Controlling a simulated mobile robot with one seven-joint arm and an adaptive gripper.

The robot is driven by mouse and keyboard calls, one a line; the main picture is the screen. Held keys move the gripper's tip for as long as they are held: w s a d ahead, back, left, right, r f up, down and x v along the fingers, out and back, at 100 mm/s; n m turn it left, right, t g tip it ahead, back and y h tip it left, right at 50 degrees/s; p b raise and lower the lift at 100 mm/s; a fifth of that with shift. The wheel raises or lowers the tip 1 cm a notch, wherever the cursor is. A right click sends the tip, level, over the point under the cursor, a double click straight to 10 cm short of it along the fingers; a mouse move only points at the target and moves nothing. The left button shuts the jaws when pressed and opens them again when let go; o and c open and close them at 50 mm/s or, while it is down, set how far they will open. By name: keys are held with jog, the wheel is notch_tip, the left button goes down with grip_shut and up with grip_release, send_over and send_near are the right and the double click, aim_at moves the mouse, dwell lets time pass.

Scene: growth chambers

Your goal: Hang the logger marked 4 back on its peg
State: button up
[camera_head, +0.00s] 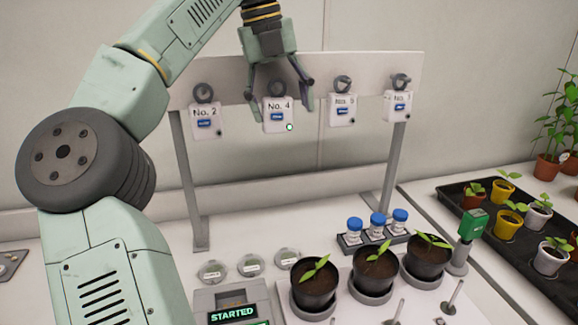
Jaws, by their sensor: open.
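The logger marked No. 4 (279,116) is a white tag with a blue label and a pale round dot at its lower right. It is at the white rail (318,78), upright and level with its neighbours. My gripper (279,112) is open in front of the rail, with one finger on each side of the logger. I see no clear grip on it. A dark ring shows just above the logger, partly hidden by my gripper, so I cannot tell how it sits on its peg.
Loggers No. 2 (205,121), No. 9 (342,110) and another (398,106) hang on the same rail. Below are potted seedlings (315,285), blue-capped vials (377,226), round dishes (251,265) and a device reading STARTED (233,314). A black plant tray (450,190) stands at right.

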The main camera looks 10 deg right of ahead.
jog(key=shift+s+r, duration=0.1)
jog(key=shift+s, duration=0.05)
jog(key=shift+s+r, duration=0.15)
jog(key=shift+s, duration=0.15)
jog(key=s, duration=0.9)
jog(key=s+a+f+y+b, duration=0.1)
jog(key=s+f+b, duration=0.2)
jog(key=s+f, duration=0.3)
jog(key=s+a+f+y+b, duration=0.1)
jog(key=s+f+b, duration=0.2)
jog(key=s+f, duration=0.4)
notch_tip(320, 180, down, 8)
jog(key=shift+a+r+b, duration=0.1)
jog(key=shift+a+b, duration=0.3)
jog(key=shift+s, duration=0.1)
